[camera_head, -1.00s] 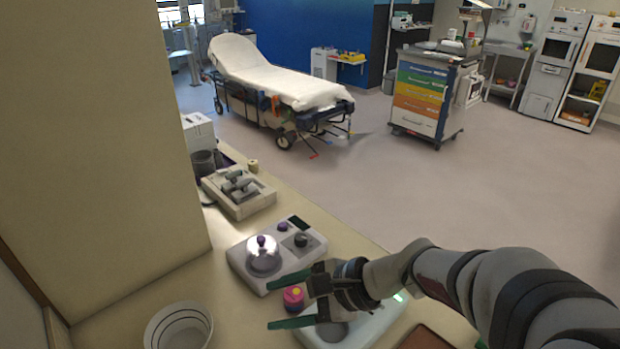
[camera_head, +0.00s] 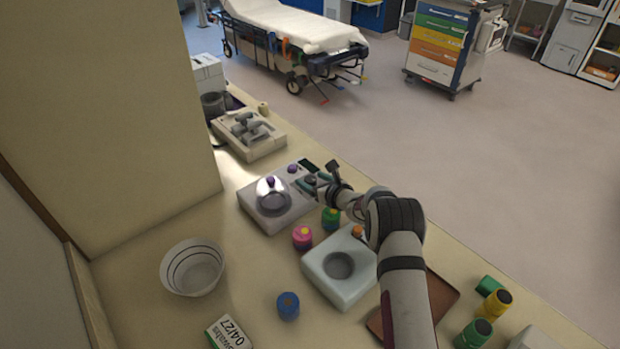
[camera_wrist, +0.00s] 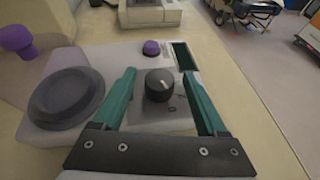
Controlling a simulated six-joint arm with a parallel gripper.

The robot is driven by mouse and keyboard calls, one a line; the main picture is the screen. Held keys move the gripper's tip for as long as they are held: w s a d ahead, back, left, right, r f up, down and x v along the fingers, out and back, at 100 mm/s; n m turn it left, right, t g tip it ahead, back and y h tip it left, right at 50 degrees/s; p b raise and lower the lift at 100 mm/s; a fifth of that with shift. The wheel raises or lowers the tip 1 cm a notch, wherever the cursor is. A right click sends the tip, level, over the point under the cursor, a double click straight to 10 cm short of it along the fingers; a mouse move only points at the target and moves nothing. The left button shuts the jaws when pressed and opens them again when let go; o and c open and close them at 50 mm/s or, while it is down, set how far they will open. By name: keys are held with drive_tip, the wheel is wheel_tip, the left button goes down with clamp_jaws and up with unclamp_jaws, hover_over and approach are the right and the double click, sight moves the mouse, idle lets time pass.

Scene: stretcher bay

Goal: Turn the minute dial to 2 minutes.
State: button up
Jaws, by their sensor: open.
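The minute dial (camera_wrist: 159,85) is a black round knob with a pale pointer line, on the top plate of a light grey device (camera_head: 256,211). In the wrist view the pointer tilts up and to the right. My gripper (camera_wrist: 164,88) is open, with one green finger on each side of the dial and a gap visible on both sides. In the head view my gripper (camera_head: 314,182) is over the right part of the device and hides most of the dial. A purple button (camera_wrist: 151,48) and a dark display (camera_wrist: 184,56) sit beyond the dial.
Pink (camera_head: 302,238) and green (camera_head: 331,218) jars stand close in front. A pale device with a round well (camera_head: 322,277) is nearer. A white bowl (camera_head: 192,268) stands left.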

drive_tip(key=shift+x, duration=0.8)
clamp_jaws()
